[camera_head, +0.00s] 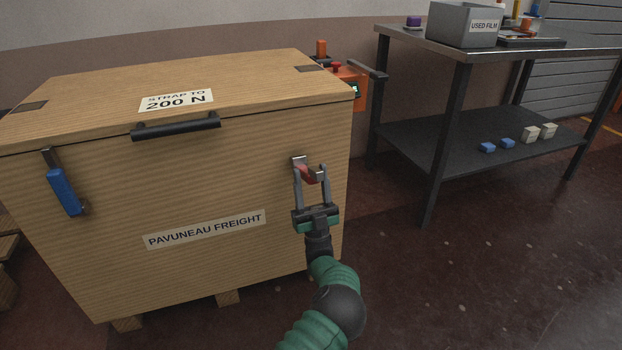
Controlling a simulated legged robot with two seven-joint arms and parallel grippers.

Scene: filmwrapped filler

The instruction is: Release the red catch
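The red catch (309,174) is on the front of the wooden crate (240,178), near its right edge below the lid. A metal plate (299,161) shows at its top. My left gripper (311,171) is at the red catch, its two fingers apart with the red part between them. Whether either finger touches the catch is not clear. The fingers hide part of it. A blue catch (63,191) hangs at the left of the crate's front, under a metal hasp. My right gripper is not in view.
A black handle (176,127) is on the lid's front edge. An orange machine (350,88) stands behind the crate. A dark metal table (440,46) at the right holds a grey bin (463,25). The floor at lower right is clear.

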